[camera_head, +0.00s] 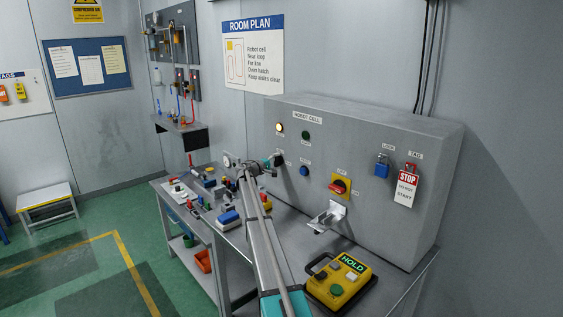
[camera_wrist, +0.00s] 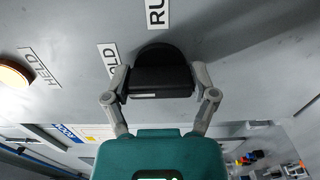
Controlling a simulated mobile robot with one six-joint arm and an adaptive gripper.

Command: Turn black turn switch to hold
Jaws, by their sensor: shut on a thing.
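The black turn switch (camera_wrist: 160,74) is on the grey panel, close up in the wrist view. My gripper (camera_wrist: 161,84) is shut on its raised bar, with one finger on each side. A label reading HOLD (camera_wrist: 108,58) is to the switch's upper left, and a partly cut label starting RU (camera_wrist: 156,12) is above it. I cannot tell which label the switch points at. In the head view my gripper (camera_head: 272,161) is at the left part of the ROBOT CELL box (camera_head: 365,150) and mostly hides the switch.
An amber HELD lamp (camera_wrist: 14,74) glows beside the switch. A red and yellow knob (camera_head: 340,186), a blue padlock (camera_head: 382,167) and a STOP tag (camera_head: 406,186) are farther right. A yellow pendant (camera_head: 340,283) showing HOLD lies on the bench. Small parts crowd the bench's left.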

